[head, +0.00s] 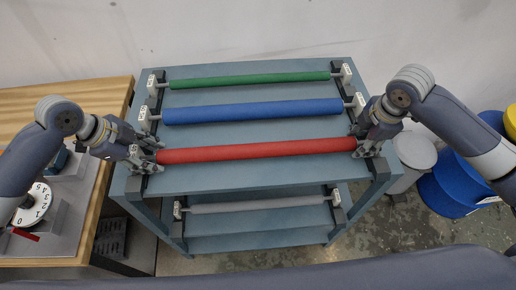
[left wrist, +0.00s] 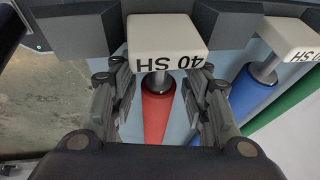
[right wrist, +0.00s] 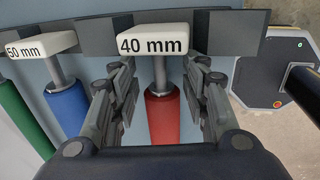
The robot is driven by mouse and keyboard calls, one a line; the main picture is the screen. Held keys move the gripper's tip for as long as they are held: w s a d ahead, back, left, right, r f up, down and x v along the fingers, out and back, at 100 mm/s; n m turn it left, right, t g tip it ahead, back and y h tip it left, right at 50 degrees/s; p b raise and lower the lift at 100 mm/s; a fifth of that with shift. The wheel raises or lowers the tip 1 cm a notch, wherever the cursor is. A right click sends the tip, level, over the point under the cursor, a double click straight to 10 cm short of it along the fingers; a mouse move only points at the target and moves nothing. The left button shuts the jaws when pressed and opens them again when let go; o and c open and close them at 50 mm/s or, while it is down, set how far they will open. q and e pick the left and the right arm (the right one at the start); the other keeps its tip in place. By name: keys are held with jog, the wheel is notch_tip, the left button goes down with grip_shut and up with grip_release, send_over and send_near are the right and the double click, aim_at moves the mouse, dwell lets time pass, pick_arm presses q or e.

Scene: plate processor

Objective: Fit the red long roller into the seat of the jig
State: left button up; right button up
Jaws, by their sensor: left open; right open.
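The red long roller (head: 255,151) lies level across the front of the blue-grey rack's top, its ends near labelled white blocks. My left gripper (head: 148,161) is open at its left end. In the left wrist view, the open fingers (left wrist: 160,100) stand on either side of the red roller's end (left wrist: 158,112) and metal shaft. My right gripper (head: 366,146) is open at the right end. In the right wrist view, its fingers (right wrist: 161,95) straddle the shaft and red end (right wrist: 162,120) below a "40 mm" block (right wrist: 154,40). I cannot make out the jig's seat.
A blue roller (head: 252,110) and a green roller (head: 250,80) lie behind on the rack (head: 240,180). A grey roller (head: 258,208) is on the shelf below. A wooden table (head: 95,92) with a dial (head: 35,205) stands left; blue drums (head: 452,188) and a grey bin (head: 413,155) stand right.

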pick_arm(q)
grip_shut()
pick_arm(e)
grip_shut()
pick_arm(q)
jog(key=shift+r, duration=0.1)
pick_arm(e)
jog(key=shift+r, duration=0.1)
